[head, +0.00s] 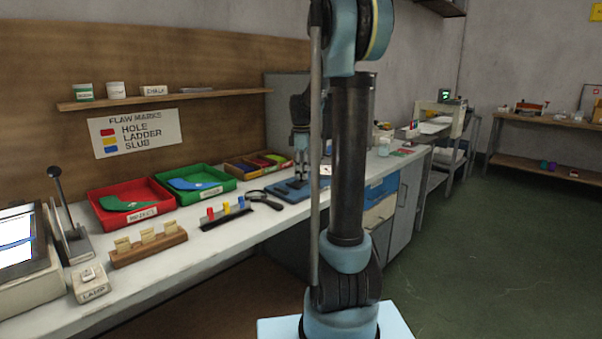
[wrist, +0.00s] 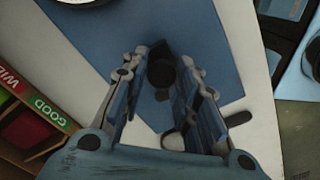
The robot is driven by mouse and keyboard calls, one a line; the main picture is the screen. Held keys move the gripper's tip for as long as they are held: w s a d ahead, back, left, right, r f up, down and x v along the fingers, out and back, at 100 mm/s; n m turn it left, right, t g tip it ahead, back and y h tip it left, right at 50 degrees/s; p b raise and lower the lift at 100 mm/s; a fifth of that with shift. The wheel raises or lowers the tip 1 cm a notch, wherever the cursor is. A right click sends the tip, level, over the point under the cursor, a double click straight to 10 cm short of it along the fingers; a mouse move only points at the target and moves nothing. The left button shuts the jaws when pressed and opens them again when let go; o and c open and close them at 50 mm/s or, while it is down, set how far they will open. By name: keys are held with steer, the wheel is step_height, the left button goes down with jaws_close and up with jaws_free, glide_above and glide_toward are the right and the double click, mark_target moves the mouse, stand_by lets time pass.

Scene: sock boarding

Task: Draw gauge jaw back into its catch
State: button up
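My gripper (head: 301,172) points down over a blue plate (head: 284,191) on the bench in the head view. In the wrist view its two fingers (wrist: 161,72) stand apart, one on each side of a dark round knob (wrist: 160,74) above the blue plate (wrist: 205,45). The fingertips are very close to the knob. I cannot tell whether they press on it. A dark slot or bar (wrist: 238,119) and a pale rounded piece (wrist: 172,141) show by the right finger. I cannot make out the gauge jaw or its catch clearly; the fingers cover part of this area.
A wooden tray with a GOOD label (wrist: 49,112) lies left of the fingers in the wrist view. In the head view, a red tray (head: 105,222), a green tray (head: 220,188) and a black-handled tool (head: 264,199) line the bench left of my gripper.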

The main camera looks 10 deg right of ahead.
jaws_close()
steer(key=w+d, duration=0.3)
steer(key=d, duration=0.1)
steer(key=shift+w+d, duration=0.35)
steer(key=shift+d, duration=0.05)
steer(key=o, duration=0.8)
jaws_free()
steer(key=shift+c, duration=0.2)
steer(key=shift+s, duration=0.1)
step_height(320, 180, up, 12)
